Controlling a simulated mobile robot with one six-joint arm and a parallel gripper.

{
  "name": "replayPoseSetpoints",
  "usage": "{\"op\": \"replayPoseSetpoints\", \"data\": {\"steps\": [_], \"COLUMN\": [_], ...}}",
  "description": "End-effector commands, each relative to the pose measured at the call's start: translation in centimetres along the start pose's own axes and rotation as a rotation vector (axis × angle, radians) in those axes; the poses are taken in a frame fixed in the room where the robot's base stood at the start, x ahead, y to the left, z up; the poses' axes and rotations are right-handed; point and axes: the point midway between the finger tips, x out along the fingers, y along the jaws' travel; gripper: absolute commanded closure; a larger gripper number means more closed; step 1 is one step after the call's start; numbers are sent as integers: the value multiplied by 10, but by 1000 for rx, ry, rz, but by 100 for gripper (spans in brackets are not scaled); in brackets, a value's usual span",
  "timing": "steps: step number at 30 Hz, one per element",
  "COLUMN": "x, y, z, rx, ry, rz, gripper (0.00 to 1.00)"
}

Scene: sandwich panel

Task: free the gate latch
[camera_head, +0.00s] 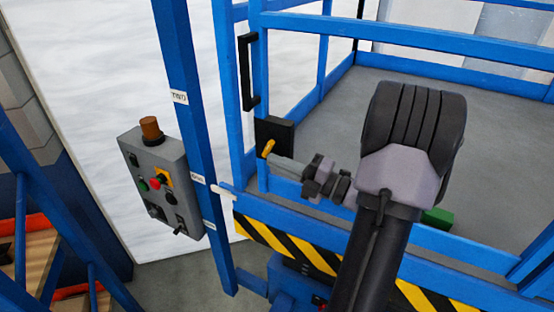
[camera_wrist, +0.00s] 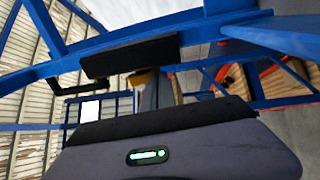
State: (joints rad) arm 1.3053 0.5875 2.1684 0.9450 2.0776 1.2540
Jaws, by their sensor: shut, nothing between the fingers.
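The gate latch shows in the head view as a black plate (camera_head: 274,133) on the blue gate post, with a short yellow handle (camera_head: 268,148) at its lower left. My gripper (camera_head: 277,160) comes in from the right, shut and empty, its tip close beside the yellow handle. I cannot tell whether they touch. A pale bar (camera_head: 224,191) sticks out from the gate's lower rail toward the left post. In the wrist view, a black plate (camera_wrist: 130,57) crosses above my gripper's body, with a yellow-brown piece partly visible below it. The fingertips are not clear there.
A grey control box (camera_head: 163,181) with buttons and an orange-brown beacon (camera_head: 151,129) hangs left of the blue post (camera_head: 182,96). A black grab handle (camera_head: 248,72) stands above the latch. A striped yellow-black board (camera_head: 290,246) runs below. A green block (camera_head: 437,218) lies behind my arm.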

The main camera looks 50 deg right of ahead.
Motion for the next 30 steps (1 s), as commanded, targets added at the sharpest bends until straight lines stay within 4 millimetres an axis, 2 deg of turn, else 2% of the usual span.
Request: {"op": "replayPoseSetpoints", "data": {"steps": [30], "x": [26], "y": [-16], "z": [1], "rx": [0], "ry": [0], "rz": [0], "gripper": [100]}}
